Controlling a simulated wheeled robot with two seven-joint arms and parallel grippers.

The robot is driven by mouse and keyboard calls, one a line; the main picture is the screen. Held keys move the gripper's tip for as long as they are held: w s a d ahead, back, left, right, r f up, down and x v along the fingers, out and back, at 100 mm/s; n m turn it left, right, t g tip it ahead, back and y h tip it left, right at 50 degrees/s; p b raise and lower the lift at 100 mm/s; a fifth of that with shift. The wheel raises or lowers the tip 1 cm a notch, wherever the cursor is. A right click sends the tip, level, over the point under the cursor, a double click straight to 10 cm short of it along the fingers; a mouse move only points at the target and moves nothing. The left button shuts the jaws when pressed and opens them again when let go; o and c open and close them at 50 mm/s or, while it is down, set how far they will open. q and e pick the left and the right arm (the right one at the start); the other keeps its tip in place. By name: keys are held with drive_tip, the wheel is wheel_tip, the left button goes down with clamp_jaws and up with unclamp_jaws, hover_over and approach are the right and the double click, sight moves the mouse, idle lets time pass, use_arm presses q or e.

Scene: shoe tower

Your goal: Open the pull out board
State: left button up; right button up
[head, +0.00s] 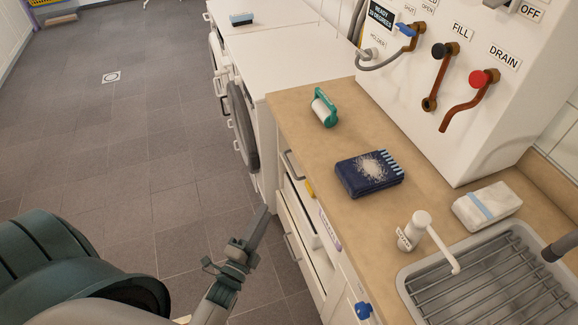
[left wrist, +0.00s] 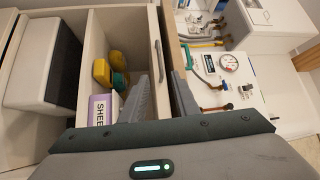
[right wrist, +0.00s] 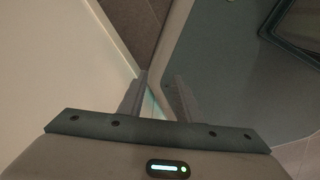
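A white cabinet front with grey bar handles, an upper one (head: 290,166) and a lower one (head: 291,247), stands below the tan countertop (head: 292,108) in the head view. I cannot tell which part is the pull-out board. A drawer compartment (left wrist: 101,25) holding yellow items shows in the left wrist view, with a dark handle (left wrist: 158,60) on its front. My left gripper (left wrist: 161,92) has its fingers apart, near this front; contact is unclear. In the head view it is left of the cabinet. My right gripper (right wrist: 158,98) is open, with nothing visibly held.
On the countertop lie a green roller (head: 325,108), a dark blue cloth pack (head: 368,174) and a white pack (head: 487,205). A sink rack (head: 490,283) is at lower right. Tiled floor (head: 130,155) is clear at left.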

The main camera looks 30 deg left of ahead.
use_arm(q)
drive_tip(key=w+a+r+b, duration=0.1)
drive_tip(key=w+r+b, duration=0.1)
drive_tip(key=w, duration=1.5)
drive_tip(key=shift+w+b, duration=0.2)
drive_tip(key=shift+b, duration=0.15)
drive_tip(key=shift+a, duration=0.1)
clamp_jaws()
